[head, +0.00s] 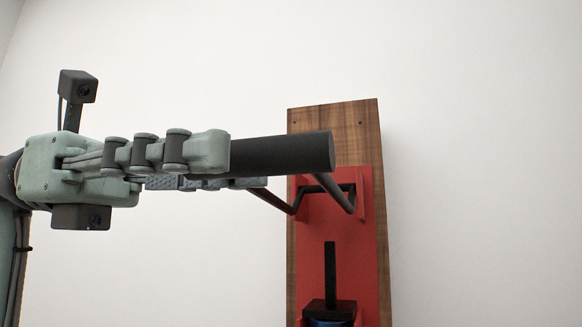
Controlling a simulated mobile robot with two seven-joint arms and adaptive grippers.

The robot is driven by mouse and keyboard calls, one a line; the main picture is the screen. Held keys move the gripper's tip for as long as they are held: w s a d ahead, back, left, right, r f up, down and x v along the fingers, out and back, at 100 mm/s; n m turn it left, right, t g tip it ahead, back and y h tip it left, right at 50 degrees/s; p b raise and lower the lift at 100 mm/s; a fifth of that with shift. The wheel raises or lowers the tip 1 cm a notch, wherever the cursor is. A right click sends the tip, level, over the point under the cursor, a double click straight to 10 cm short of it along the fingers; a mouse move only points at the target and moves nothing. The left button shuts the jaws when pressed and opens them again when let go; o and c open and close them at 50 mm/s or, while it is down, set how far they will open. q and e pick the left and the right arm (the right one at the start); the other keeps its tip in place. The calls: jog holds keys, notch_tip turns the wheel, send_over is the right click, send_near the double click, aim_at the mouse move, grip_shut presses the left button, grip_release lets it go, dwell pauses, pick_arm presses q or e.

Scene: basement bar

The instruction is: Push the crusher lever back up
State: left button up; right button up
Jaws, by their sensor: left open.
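The can crusher (312,245) is a red metal body fixed to an upright wooden board. Its lever (285,153) has a thick black bar handle at the near end, with thin bent arms running back to the red body. The handle lies level in front of the board's upper part. My left gripper (236,168) comes in from the left at the handle's left end. One finger shows in front of the handle and the other below it. The jaws are open; I cannot tell whether they touch the handle. The handle's left end is hidden behind the finger. My right gripper is out of view.
The wooden board (365,130) stands against a plain white wall (480,150). A black rod and block (330,307) sit low in the crusher, with a blue object (330,323) at the bottom edge. The space right of the board is clear.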

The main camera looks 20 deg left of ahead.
aim_at(290, 159)
pick_arm(q)
jog(key=d, duration=0.5)
jog(key=shift+s+d, duration=0.1)
jog(key=shift+d, duration=0.3)
grip_shut()
